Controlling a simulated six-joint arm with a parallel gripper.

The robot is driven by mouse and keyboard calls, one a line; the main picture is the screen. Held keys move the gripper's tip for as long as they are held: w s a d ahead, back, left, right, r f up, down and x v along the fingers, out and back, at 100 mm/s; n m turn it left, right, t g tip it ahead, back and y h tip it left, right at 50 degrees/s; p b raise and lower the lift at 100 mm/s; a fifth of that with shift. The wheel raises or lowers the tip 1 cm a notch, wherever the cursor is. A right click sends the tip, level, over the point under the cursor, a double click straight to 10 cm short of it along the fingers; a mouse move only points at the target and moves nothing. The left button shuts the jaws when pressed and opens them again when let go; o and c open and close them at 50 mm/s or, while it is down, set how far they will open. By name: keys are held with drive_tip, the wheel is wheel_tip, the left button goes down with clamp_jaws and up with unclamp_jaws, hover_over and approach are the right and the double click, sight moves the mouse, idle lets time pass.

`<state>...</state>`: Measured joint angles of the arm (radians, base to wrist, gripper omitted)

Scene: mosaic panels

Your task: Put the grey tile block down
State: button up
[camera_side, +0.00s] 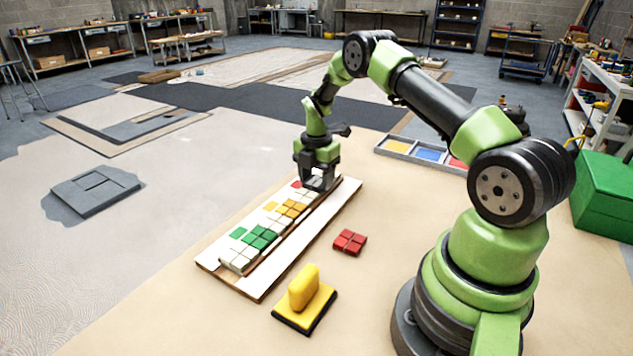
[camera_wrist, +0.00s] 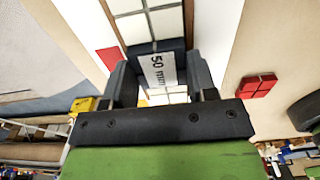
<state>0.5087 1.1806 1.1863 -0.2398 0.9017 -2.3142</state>
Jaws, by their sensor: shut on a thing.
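My gripper (camera_side: 318,184) points down over the far end of the long white panel (camera_side: 262,287), close to a flat red marker (camera_side: 296,184). It is shut on the grey tile block (camera_wrist: 163,69), which shows in the wrist view between the fingers with a white "50 mm" label. In the side view the fingers mostly hide the block. I cannot tell whether it touches the panel. Along the panel run cream blocks (camera_side: 238,258), green blocks (camera_side: 262,238) and orange-yellow blocks (camera_side: 292,209), with white tiles (camera_wrist: 133,27) near the gripper.
A red tile block (camera_side: 349,242) lies on the floor right of the panel; it also shows in the wrist view (camera_wrist: 258,86). A yellow-handled float (camera_side: 304,293) stands in front. A tray of coloured compartments (camera_side: 428,154) lies behind right, and a green box (camera_side: 604,195) is at far right.

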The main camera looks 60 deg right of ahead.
drive_tip(key=r, duration=0.6)
drive_tip(key=s+r, duration=0.1)
drive_tip(key=r, duration=0.1)
drive_tip(key=shift+d+r, duration=0.4)
hover_over(381, 201)
wheel_tip(381, 201, down, 2)
wheel_tip(381, 201, down, 5)
drive_tip(key=shift+s+f, duration=0.1)
drive_tip(key=shift+f, duration=2.3)
drive_tip(key=shift+f, duration=0.15)
drive_tip(key=o, duration=0.9)
drive_tip(key=shift+o, duration=0.2)
